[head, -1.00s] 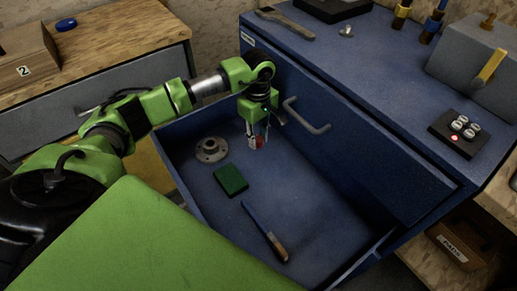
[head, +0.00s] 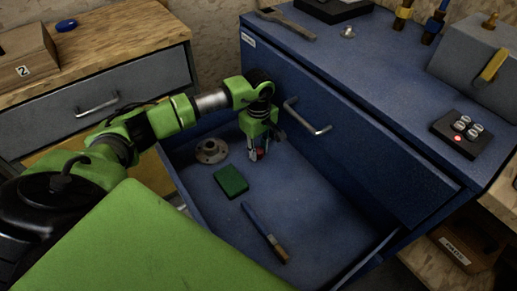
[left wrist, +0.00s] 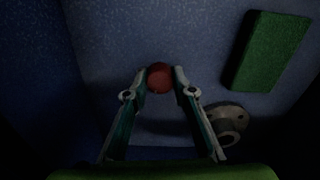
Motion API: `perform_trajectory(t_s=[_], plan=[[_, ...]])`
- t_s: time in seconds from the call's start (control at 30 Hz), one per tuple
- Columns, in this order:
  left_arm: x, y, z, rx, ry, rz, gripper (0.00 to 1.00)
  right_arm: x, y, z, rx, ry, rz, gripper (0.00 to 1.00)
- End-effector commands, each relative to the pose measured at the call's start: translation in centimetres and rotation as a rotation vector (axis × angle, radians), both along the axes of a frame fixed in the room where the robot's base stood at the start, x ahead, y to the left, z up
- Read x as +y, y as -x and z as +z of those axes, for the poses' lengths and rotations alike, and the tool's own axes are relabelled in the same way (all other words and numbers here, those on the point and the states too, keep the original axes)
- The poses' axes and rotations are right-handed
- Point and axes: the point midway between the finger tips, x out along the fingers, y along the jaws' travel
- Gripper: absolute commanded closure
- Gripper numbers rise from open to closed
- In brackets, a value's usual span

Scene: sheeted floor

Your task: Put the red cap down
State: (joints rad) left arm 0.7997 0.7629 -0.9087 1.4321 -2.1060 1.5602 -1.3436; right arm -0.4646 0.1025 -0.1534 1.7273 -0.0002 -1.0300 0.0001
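The red cap (left wrist: 160,78) is between the two fingertips of my left gripper (left wrist: 161,82) in the left wrist view, with a fingertip against each side. In the head view the left gripper (head: 257,154) points down inside the open blue drawer (head: 315,215), near its back wall, and only a bit of the red cap (head: 261,153) shows. Whether the cap touches the drawer floor cannot be told. My right gripper is not in view.
The drawer holds a green pad (head: 231,181), a grey flanged part (head: 211,151) and a blue-handled brush (head: 264,232). The floor right of the gripper is clear. A drawer handle (head: 307,117) juts out close to the arm. A button box (head: 461,133) stands on the blue top.

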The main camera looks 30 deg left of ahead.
Motion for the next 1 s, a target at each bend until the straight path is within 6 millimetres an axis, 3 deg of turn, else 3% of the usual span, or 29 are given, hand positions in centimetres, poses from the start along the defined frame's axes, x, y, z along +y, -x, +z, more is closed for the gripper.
perform_trajectory(t_s=[0.53,1.0], plan=[[0.0,0.0,0.4,0.000,0.000,0.000,0.60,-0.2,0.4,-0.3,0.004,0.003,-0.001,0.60],[0.0,0.0,10.2,-0.002,0.000,0.000,0.60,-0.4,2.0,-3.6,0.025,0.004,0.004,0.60]])
